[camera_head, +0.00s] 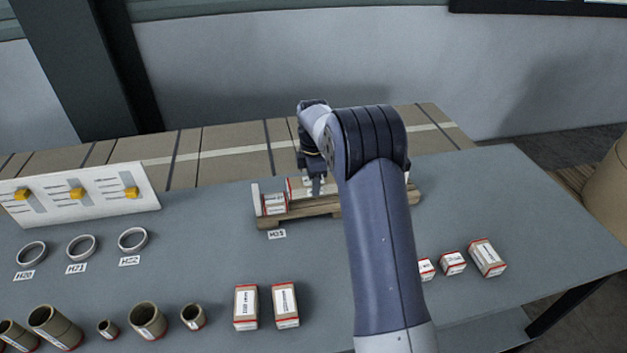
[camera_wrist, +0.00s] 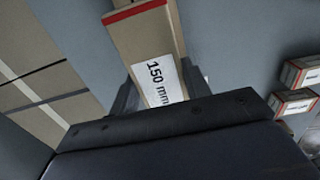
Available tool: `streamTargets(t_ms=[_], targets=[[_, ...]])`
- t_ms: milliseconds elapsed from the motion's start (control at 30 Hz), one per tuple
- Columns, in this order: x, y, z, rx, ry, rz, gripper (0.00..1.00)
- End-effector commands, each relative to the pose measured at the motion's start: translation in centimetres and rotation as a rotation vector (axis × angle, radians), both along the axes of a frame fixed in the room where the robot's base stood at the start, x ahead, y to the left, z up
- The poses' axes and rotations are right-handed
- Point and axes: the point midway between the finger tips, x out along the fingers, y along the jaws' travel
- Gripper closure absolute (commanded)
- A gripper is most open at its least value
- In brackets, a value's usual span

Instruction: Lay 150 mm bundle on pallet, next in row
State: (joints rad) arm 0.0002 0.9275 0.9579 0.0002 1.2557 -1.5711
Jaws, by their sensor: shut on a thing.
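The 150 mm bundle (camera_wrist: 145,40), brown with a red band and a white printed label, is between the fingers of my gripper (camera_wrist: 162,92) in the wrist view. My gripper is shut on it. In the head view my gripper (camera_head: 316,186) is over the wooden pallet (camera_head: 298,220), partly hidden by my arm. A red-and-white bundle (camera_head: 275,204) sits at the pallet's left end. Another red-edged bundle (camera_head: 297,187) shows beside the gripper; I cannot tell whether it is the held one. My arm hides the pallet's middle and right part.
A tag (camera_head: 277,234) lies before the pallet. Two upright bundles (camera_head: 246,307) (camera_head: 286,305) stand in front. Several smaller bundles (camera_head: 453,263) lie at right. Rings (camera_head: 81,247), brown tubes (camera_head: 148,321) and a white panel with yellow knobs (camera_head: 78,194) are at left.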

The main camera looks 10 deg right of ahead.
Motion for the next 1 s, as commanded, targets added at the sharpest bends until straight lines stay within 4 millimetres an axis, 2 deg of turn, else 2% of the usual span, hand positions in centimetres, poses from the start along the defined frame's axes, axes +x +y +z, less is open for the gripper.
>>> streamTargets(t_ms=[267,700,1000], targets=[[0.0,0.0,-1.1,0.0,0.001,0.0,0.93],[0.0,0.0,-4.0,0.0,0.0,0.0,0.93],[0.0,-0.1,-4.6,0.0,0.0,0.0,0.93]])
